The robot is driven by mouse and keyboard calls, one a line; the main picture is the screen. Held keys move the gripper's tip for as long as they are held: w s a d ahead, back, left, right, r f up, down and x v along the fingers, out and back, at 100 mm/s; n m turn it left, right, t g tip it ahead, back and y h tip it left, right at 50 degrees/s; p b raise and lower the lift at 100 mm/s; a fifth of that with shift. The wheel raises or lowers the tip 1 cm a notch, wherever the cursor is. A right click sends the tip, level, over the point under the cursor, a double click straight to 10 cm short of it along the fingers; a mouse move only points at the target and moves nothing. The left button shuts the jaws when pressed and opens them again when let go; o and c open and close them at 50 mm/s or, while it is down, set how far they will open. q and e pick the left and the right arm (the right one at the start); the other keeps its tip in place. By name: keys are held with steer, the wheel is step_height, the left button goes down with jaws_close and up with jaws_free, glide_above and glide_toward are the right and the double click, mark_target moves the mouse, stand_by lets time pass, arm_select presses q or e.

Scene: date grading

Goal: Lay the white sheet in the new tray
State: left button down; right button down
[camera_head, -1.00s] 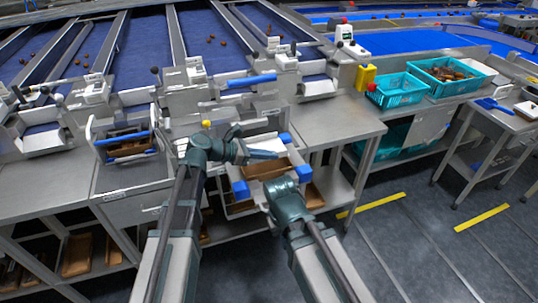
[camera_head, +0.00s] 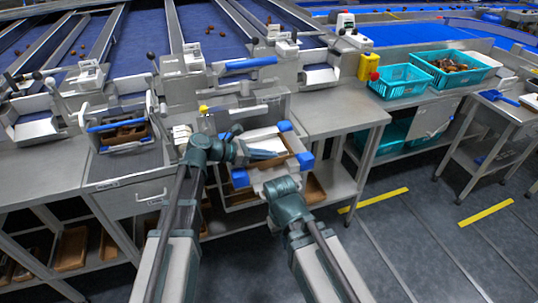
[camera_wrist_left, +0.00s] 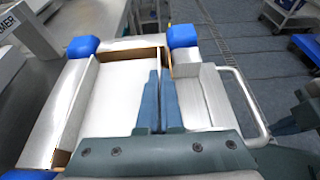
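The new tray (camera_head: 297,138) has blue corner blocks and brown edging inside; it stands in front of the bench. It fills much of the left wrist view (camera_wrist_left: 48,128). The white sheet (camera_wrist_left: 112,92) lies flat within the brown edging, and it shows in the head view (camera_head: 262,142). My left gripper (camera_head: 284,154) is over the tray. In the left wrist view its blue fingers (camera_wrist_left: 160,84) are close together at the sheet's right edge, seemingly pinching it. My right gripper (camera_head: 281,187) is at the tray's near side; its fingertips are hidden in the head view.
A second tray with a blue bar (camera_head: 117,124) stands on the bench at left. Teal crates (camera_head: 402,82) stand on the right bench, one holding brown dates. Brown boxes (camera_head: 72,250) sit on the lower shelf.

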stand_by(0.5)
arm_select(q)
steer(key=c, duration=1)
jaws_free()
steer(key=shift+o, duration=0.6)
steer(key=shift+s+f, duration=0.1)
step_height(320, 180, up, 12)
steer(key=p, duration=1.2)
